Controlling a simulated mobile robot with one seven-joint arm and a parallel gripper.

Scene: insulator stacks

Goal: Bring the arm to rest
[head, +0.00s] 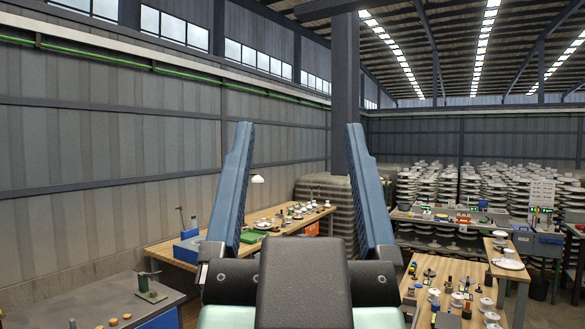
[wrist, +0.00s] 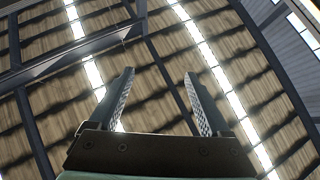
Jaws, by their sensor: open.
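My gripper (head: 298,190) stands in the middle of the head view with its two blue fingers pointing up. The fingers are wide apart with nothing between them. In the wrist view my gripper (wrist: 158,100) also shows open and empty, against the hall's roof with its bright light strips. The gripper is raised above the workbenches and touches nothing that I can see. The rest of the arm is mostly hidden behind the dark block at the bottom of the head view.
A wooden bench (head: 160,248) with small parts runs along the left wall. A dark table (head: 95,290) is at front left. A wooden table (head: 465,310) with insulator parts is at right. A grey pillar (head: 345,80) and insulator stacks (head: 425,185) stand behind. The air around the gripper looks clear.

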